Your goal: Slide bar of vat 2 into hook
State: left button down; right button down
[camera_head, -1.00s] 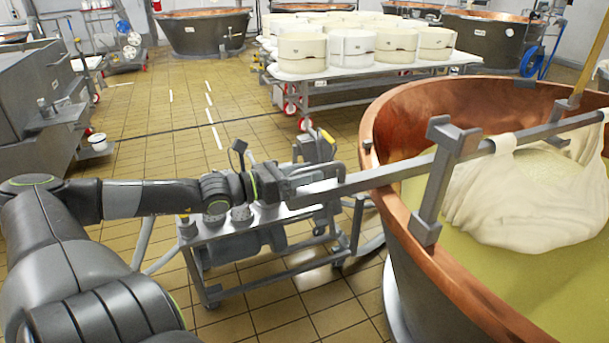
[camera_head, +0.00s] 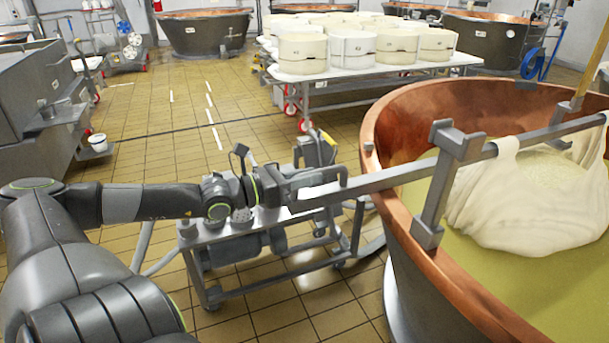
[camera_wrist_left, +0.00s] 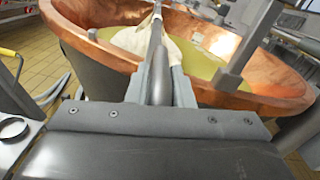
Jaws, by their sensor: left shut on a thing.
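The long grey bar (camera_head: 385,179) slopes up to the right across the copper rim of the vat (camera_head: 400,115). White cheese cloth (camera_head: 515,200) hangs from its far part over the yellow liquid. The grey upright hook (camera_head: 440,190) is clamped on the near rim. The bar passes at the hook's upper part; whether it is seated there I cannot tell. My left gripper (camera_head: 335,182) is shut on the bar's near end, outside the vat. In the left wrist view the bar (camera_wrist_left: 156,78) lies between the two fingers, and the hook (camera_wrist_left: 244,48) stands to its right. My right gripper is not in view.
A steel cart (camera_head: 235,285) with a pump stands on the tiled floor below my left arm. A table (camera_head: 375,68) with round white moulds stands behind. A wooden pole (camera_head: 590,65) rises at the vat's far right. Open floor lies at the back left.

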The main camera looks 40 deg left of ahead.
pick_arm(q)
jog(key=shift+s+d+f, duration=0.15)
jog(key=shift+s+d, duration=0.05)
jog(key=shift+d, duration=0.1)
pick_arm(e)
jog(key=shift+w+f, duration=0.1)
pick_arm(q)
jog(key=c, duration=1.6)
grip_release()
jog(key=shift+o, duration=1.4)
jog(key=shift+d, duration=0.25)
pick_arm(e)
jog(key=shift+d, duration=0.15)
pick_arm(q)
jog(key=shift+a, duration=0.15)
jog(key=shift+s+a+r+p, duration=0.2)
jog(key=shift+s+p, duration=0.2)
jog(key=shift+s, duration=0.05)
jog(key=shift+s+a, duration=0.15)
jog(key=shift+s, duration=0.2)
jog(key=p+v, duration=0.7)
jog(key=v, duration=0.8)
jog(key=shift+s+p, duration=0.3)
jog(key=shift+s, duration=0.05)
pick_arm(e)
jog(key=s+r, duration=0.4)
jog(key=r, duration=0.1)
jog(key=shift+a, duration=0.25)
pick_arm(q)
jog(key=shift+a+f, duration=0.1)
